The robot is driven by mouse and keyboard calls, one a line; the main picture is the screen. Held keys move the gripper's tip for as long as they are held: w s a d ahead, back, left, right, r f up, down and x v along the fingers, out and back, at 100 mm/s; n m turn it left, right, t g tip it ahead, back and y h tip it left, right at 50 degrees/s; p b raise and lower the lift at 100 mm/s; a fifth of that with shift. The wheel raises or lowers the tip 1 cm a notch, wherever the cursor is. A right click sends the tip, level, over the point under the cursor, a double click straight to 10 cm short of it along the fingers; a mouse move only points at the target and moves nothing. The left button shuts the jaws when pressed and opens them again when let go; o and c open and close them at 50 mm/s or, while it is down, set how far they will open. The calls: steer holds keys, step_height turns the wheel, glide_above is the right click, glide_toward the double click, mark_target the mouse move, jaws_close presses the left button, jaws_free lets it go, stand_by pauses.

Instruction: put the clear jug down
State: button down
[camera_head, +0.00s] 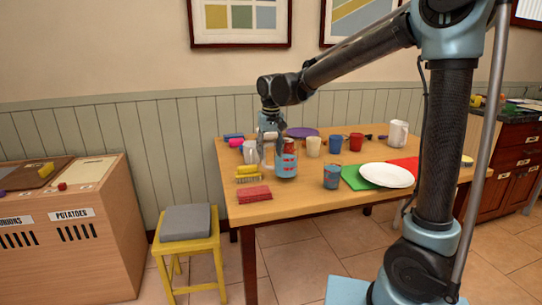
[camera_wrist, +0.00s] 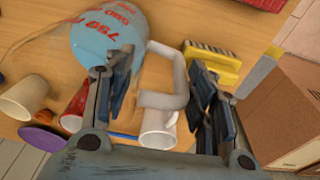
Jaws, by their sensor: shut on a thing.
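The clear jug (camera_head: 286,164) is at the left part of the wooden table, with a blue label and red lettering. In the wrist view its body (camera_wrist: 108,34) is at the upper left, and its pale handle (camera_wrist: 178,80) reaches between my fingers. My gripper (camera_head: 268,150) comes down from above at the jug's left side and is shut on that handle. In the wrist view, my gripper's fingers (camera_wrist: 165,88) stand on either side of the handle. I cannot tell whether the jug's base touches the table.
A white mug (camera_head: 250,152) stands close behind my gripper. A yellow brush (camera_head: 248,178) and a red brush (camera_head: 255,194) lie to the front left. Bare wood (camera_head: 290,197) lies in front.

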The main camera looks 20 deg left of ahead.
steer(key=shift+f, duration=0.75)
steer(key=c, duration=0.7)
jaws_free()
